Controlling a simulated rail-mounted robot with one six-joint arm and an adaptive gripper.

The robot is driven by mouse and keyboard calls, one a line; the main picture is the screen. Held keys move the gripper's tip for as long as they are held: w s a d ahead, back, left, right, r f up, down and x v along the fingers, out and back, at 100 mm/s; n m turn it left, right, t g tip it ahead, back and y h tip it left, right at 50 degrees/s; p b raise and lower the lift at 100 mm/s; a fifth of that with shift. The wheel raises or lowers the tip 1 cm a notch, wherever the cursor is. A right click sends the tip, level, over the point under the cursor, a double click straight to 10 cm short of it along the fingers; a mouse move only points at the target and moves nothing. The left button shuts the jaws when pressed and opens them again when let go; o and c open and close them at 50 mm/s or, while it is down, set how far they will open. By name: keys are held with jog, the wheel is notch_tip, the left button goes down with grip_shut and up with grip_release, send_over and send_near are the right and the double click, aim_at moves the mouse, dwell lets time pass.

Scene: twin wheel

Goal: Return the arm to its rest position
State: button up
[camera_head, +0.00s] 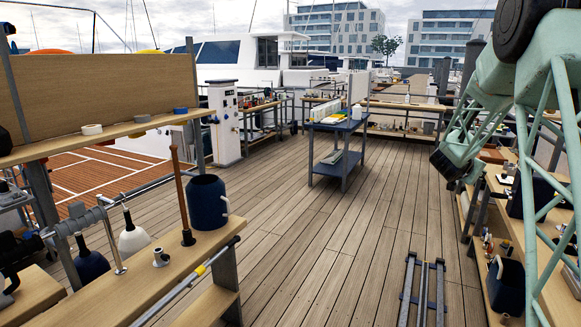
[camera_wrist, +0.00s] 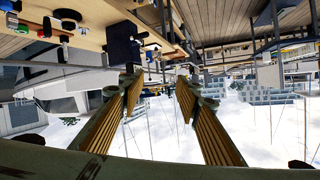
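My arm (camera_head: 556,130) is a pale green lattice at the right edge in the head view, with dark joints. It is raised beside the right-hand bench, and part of it runs past the top edge. In the wrist view my gripper (camera_wrist: 160,88) shows two ribbed, brownish fingers standing apart, with nothing held between them. That view is upside down: bench and deck are at the top and sky is at the bottom. I cannot clearly make out the fingertips in the head view.
A right bench (camera_head: 545,262) with a dark container (camera_head: 506,285) lies close below my arm. A blue cart (camera_head: 338,127) stands mid-deck. Rails (camera_head: 423,290) lie in front; the deck (camera_head: 320,235) is mostly clear.

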jog(key=s+a+r+n+y, duration=0.2)
jog(key=s+a+r, duration=0.2)
jog(key=a, duration=0.5)
jog(key=s+a+r+n+t+y, duration=0.1)
jog(key=s+a+r+n+y, duration=0.2)
jog(key=a, duration=0.7)
jog(key=s+a+r+n+y, duration=0.1)
jog(key=s+a+r+y, duration=0.1)
jog(key=s+a+r, duration=0.5)
jog(key=s+a+f+n+y, duration=0.1)
jog(key=s+a+n+y, duration=0.1)
jog(key=s+a, duration=0.75)
jog(key=s+a+f+n+g+y, duration=0.15)
jog(key=s+a, duration=0.35)
jog(key=s, duration=0.5)
jog(key=s+a+n+g, duration=0.1)
jog(key=s+a+g, duration=0.1)
jog(key=s+a, duration=0.5)
jog(key=s+f+n+g, duration=0.1)
jog(key=s+f, duration=0.2)
jog(key=s, duration=1.1)
jog(key=s+d+f+g, duration=0.1)
jog(key=s+f, duration=0.3)
jog(key=s, duration=1.1)
jog(key=shift+n+g, duration=0.35)
jog(key=shift+g, duration=0.3)
jog(key=shift+d, duration=0.1)
